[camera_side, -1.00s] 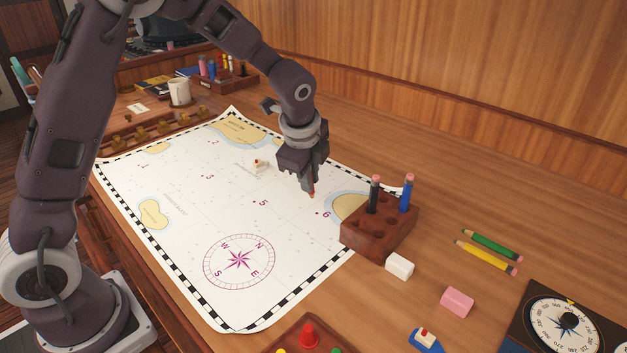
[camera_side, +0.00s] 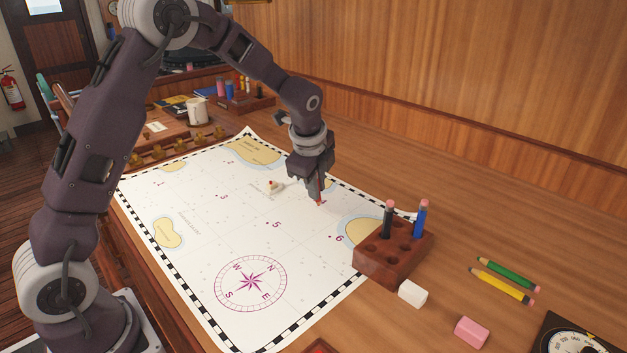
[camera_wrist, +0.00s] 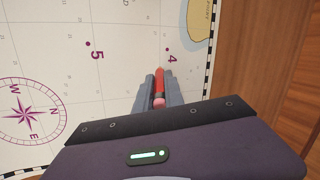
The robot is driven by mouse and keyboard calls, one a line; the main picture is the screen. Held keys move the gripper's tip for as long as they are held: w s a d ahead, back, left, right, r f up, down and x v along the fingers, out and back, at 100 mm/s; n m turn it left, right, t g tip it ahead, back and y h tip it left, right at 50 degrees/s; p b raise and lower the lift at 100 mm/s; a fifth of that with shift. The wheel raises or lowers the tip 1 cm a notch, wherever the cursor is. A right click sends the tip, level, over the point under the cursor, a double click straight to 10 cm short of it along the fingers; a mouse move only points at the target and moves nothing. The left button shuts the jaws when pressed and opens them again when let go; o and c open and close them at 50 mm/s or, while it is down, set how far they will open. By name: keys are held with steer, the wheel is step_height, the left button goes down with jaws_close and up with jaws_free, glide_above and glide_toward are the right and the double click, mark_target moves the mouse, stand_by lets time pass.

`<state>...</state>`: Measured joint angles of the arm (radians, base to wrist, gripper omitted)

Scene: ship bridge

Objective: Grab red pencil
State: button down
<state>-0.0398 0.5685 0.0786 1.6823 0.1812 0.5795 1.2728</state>
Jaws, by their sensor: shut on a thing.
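My gripper (camera_side: 318,197) is over the nautical chart (camera_side: 208,218), near its right edge, with its fingers pointing down. It is shut on the red pencil (camera_side: 319,186), of which only a little shows between the fingers in the side view. In the wrist view the red pencil (camera_wrist: 159,82) lies between the two grey fingers (camera_wrist: 159,88), its pink eraser end toward the wrist. The red part reaches past the fingertips toward the chart, close to the printed number 4. I cannot tell whether the pencil touches the chart.
A wooden pencil block (camera_side: 392,262) holds a black pencil (camera_side: 388,220) and a blue pencil (camera_side: 421,218). A green pencil (camera_side: 507,273), a yellow pencil (camera_side: 499,285), a white eraser (camera_side: 413,293) and a pink eraser (camera_side: 472,331) lie right of it. A small white ship piece (camera_side: 273,186) stands on the chart.

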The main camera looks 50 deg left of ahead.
steer(key=s+d, duration=0.1)
steer(key=d, duration=0.1)
steer(key=s+d, duration=0.2)
steer(key=d, duration=0.1)
steer(key=s+d, duration=0.2)
steer(key=d, duration=0.1)
steer(key=shift+d, duration=0.25)
steer(key=shift+f, duration=0.7)
stand_by(2.8)
steer(key=shift+w+a, duration=0.25)
steer(key=shift+a, duration=0.25)
steer(key=shift+w+a, duration=0.25)
steer(key=shift+a, duration=0.2)
steer(key=shift+w+a, duration=0.25)
steer(key=shift+a, duration=0.2)
